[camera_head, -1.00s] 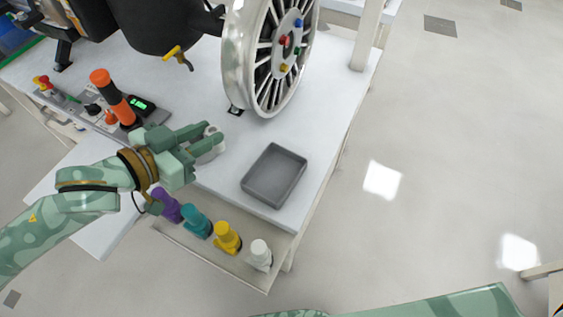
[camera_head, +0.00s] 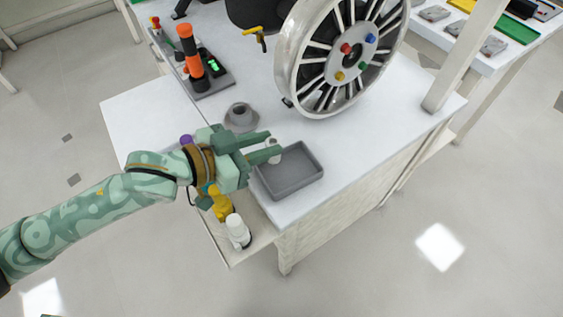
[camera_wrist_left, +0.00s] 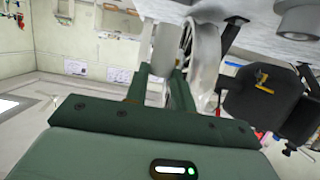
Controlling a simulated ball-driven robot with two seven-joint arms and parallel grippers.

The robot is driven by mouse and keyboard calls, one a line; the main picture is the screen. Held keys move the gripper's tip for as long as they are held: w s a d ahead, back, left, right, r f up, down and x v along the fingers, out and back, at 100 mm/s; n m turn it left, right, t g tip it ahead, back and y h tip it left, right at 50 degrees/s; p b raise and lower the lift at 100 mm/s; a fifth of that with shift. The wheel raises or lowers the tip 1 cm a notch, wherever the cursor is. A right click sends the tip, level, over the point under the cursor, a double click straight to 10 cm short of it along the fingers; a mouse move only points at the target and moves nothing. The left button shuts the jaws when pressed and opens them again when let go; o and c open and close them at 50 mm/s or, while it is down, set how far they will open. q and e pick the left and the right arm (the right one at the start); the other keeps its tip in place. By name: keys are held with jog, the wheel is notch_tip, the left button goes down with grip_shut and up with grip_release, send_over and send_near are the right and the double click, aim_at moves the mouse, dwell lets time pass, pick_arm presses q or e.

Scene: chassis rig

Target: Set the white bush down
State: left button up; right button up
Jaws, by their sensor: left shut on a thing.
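The white bush (camera_head: 273,149) is a small pale cylinder between the fingertips of my left gripper (camera_head: 271,146). In the left wrist view the bush (camera_wrist_left: 164,48) stands out between the two green fingers, which are shut on it. The gripper is by the far left edge of a shallow grey tray (camera_head: 291,184). The bush overlaps the tray's rim in the picture; I cannot tell its height above it. The tray looks empty where it shows. My right gripper is not in view.
A grey flanged round piece (camera_head: 240,118) stands on the white table behind the gripper. A large spoked wheel (camera_head: 342,55) rises behind the tray. Yellow (camera_head: 221,207) and white (camera_head: 238,231) bottle-like pieces stand on a lower shelf. Table right of the tray is clear.

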pick_arm(q)
jog(key=d+f, duration=0.1)
jog(key=w+f+b, duration=0.1)
jog(key=f, duration=0.1)
jog(key=d+f, duration=0.1)
jog(key=shift+w+d+f+b, duration=0.15)
jog(key=shift+w+d+b, duration=0.15)
jog(key=shift+w+b, duration=0.1)
jog(key=f+b, duration=0.3)
jog(key=f, duration=0.1)
jog(key=shift+w+d, duration=0.1)
jog(key=shift+d, duration=0.15)
jog(key=shift+r, duration=0.15)
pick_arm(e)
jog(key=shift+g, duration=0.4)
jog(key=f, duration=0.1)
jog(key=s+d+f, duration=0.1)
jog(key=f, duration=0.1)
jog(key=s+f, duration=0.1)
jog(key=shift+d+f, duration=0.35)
pick_arm(q)
jog(key=o, duration=1)
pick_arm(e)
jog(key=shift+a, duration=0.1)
